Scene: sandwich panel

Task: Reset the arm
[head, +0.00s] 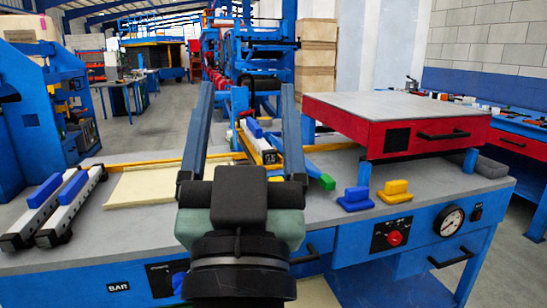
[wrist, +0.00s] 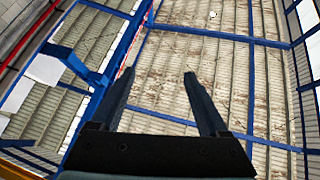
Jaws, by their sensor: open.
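My gripper (head: 247,88) shows in the middle of the head view, raised in front of the grey workbench (head: 130,238). Its two long blue-grey fingers point up and away and stand wide apart. Nothing is between them. In the wrist view my gripper (wrist: 158,78) is also open and empty, with only the ceiling's corrugated panels and blue beams behind it. My gripper and wrist hide part of the bench's middle.
White bars with blue handles (head: 55,208) lie at the bench's left, beside a cream panel (head: 150,187). A blue block (head: 356,199) and a yellow block (head: 395,192) sit right of my gripper. A red box (head: 400,130) stands raised behind them.

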